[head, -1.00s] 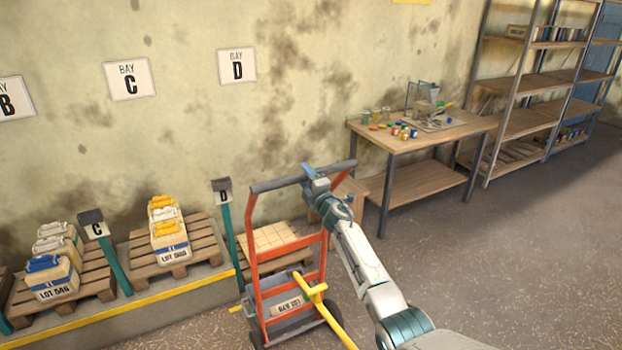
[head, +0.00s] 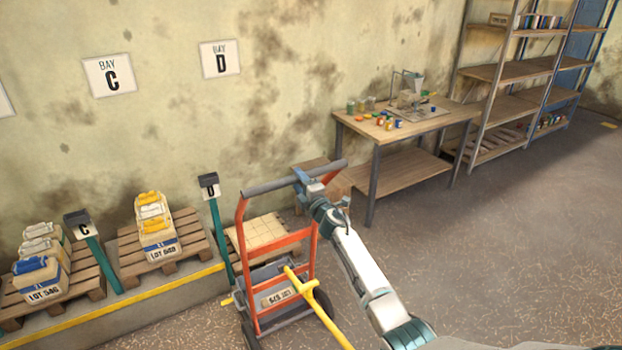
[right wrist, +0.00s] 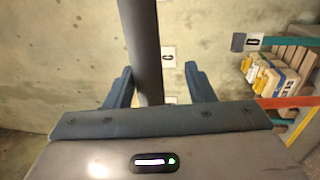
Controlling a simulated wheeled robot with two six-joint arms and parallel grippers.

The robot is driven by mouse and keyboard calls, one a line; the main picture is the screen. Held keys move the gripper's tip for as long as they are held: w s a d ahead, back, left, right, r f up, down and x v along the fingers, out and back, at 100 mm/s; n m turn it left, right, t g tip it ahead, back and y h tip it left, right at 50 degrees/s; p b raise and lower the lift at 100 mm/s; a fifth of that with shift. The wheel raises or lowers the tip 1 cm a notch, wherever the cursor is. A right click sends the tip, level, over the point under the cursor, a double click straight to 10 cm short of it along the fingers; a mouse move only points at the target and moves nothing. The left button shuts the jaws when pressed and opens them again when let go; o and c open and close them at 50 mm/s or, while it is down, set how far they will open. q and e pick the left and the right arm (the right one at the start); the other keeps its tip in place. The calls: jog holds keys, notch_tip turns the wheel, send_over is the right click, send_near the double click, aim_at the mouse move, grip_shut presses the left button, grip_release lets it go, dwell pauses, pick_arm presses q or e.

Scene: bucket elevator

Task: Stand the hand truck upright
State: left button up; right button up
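The hand truck (head: 310,240) has an orange frame, a dark grey top handle (head: 270,184), dark wheels and a yellow bar sticking out low toward me. It stands on its lower end in front of bay D; how far it leans is hard to tell. My right gripper (head: 303,180) is at the right part of the handle. In the right wrist view the dark bar (right wrist: 146,45) passes between its two blue fingers (right wrist: 158,85), with a visible gap on the right side, so the fingers look open around it. My left gripper is not in view.
A post marked D (head: 216,225) and a pallet (head: 265,240) stand close behind the truck. Pallets with sacks (head: 157,230) line the wall at left behind a yellow-edged kerb. A workbench (head: 400,130) and shelves (head: 510,100) stand at the back right. The floor at right is clear.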

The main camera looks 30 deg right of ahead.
jog(key=s+r+p, duration=0.3)
jog(key=s+r, duration=0.2)
jog(key=s, duration=0.4)
jog(key=shift+s+d+r+p, duration=0.3)
jog(key=shift+d+r, duration=0.05)
jog(key=shift+d, duration=0.05)
dwell(0.4)
jog(key=shift+s, duration=0.1)
dwell(0.4)
